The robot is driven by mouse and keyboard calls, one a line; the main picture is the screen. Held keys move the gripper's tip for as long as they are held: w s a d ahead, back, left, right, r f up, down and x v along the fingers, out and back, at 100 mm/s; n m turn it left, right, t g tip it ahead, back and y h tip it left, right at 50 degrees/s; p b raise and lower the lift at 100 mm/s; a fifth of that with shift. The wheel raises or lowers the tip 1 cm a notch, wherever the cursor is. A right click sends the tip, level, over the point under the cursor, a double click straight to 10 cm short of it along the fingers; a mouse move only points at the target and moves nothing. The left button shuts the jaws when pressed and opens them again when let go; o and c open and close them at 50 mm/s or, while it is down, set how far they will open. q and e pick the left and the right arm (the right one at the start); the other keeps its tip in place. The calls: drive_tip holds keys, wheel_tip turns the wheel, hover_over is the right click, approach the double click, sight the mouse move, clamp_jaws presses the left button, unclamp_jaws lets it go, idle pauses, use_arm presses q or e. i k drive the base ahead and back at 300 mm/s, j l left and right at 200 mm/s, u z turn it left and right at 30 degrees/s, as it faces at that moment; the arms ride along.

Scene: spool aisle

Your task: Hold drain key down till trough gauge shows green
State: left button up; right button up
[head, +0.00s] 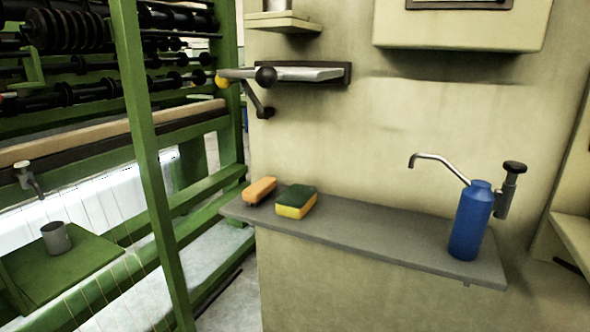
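Neither of my grippers is in view. I cannot make out a drain key or a trough gauge for sure. A metal bar bracket with a black ball knob (266,77) and a yellow ball end (222,82) is mounted on the wall, with a dark crank-like arm below it. A curved-spout tap (440,163) with a dark round knob (514,168) is at the right. A blue bottle (470,222) stands upright on the grey shelf (370,245), below and beside the tap. A dark-framed panel (460,4) at the top is cut off.
An orange brush (260,190) and a green-yellow sponge (296,201) lie on the shelf's left end. A green frame (150,150) with black spools (70,30) stands left. A grey cup (56,237) sits on a green ledge below a small tap (27,177).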

sight(22, 165)
drive_tip(key=u, duration=1.5)
